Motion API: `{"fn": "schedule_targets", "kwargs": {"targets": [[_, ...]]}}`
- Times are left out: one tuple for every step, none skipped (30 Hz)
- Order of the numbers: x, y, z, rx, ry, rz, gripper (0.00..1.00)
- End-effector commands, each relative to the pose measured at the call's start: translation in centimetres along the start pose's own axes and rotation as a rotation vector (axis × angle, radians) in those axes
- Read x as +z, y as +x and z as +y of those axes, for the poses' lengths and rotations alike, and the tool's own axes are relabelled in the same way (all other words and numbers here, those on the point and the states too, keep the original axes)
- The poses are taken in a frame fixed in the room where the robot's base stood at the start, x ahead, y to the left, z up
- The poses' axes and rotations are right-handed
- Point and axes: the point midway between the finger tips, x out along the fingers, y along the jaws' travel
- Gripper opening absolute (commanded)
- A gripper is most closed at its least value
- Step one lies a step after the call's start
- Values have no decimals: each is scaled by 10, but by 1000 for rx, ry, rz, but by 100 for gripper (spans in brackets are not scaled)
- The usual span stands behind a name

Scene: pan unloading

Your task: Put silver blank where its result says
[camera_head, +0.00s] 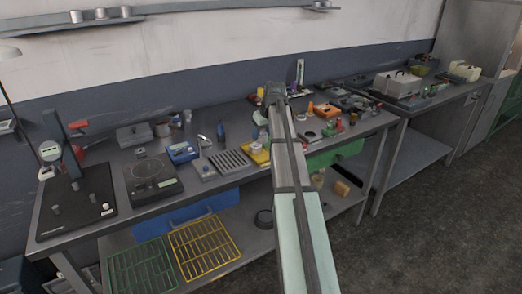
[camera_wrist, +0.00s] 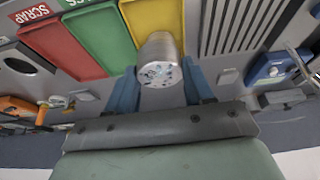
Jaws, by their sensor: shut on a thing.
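My gripper (camera_wrist: 160,78) is shut on a silver cylindrical blank (camera_wrist: 159,50), which sits between its two blue fingers. The blank's speckled round end faces the wrist camera. Beyond it in the wrist view lies a yellow tray (camera_wrist: 150,16), partly covered by the blank. Beside it are a green tray (camera_wrist: 92,35) and a red tray (camera_wrist: 62,46) with a SCRAP label (camera_wrist: 32,14). The green tray's label is cut off. In the head view my gripper (camera_head: 274,93) is over the bench, behind my arm; the blank cannot be made out there. The yellow tray (camera_head: 258,153) shows left of my arm.
A grooved grey rack (camera_head: 229,162) and a blue device (camera_head: 182,152) stand left of the yellow tray. A dial gauge stand (camera_head: 55,150) and a black scale-like device (camera_head: 153,175) are farther left. Small items crowd the bench right of my arm.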

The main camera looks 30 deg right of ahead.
Motion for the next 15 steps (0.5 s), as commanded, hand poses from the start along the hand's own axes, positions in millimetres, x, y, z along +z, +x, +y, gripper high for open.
{"fn": "schedule_targets", "kwargs": {"targets": [[5,9,-1,-1,1,-2,11],[7,14,-1,-1,1,-3,11],[9,19,-1,-1,1,-2,11],[11,23,-1,0,1,-1,11],[12,26,0,0,1,-1,11],[13,30,0,0,1,-1,11],[14,32,0,0,1,-1,11],[14,33,0,0,1,-1,11],[15,34,0,0,1,-1,11],[15,36,0,0,1,-1,11],[16,38,0,0,1,-1,11],[17,41,0,0,1,-1,11],[19,44,0,0,1,-1,11],[20,47,0,0,1,-1,6],[23,52,0,0,1,-3,0]]}}
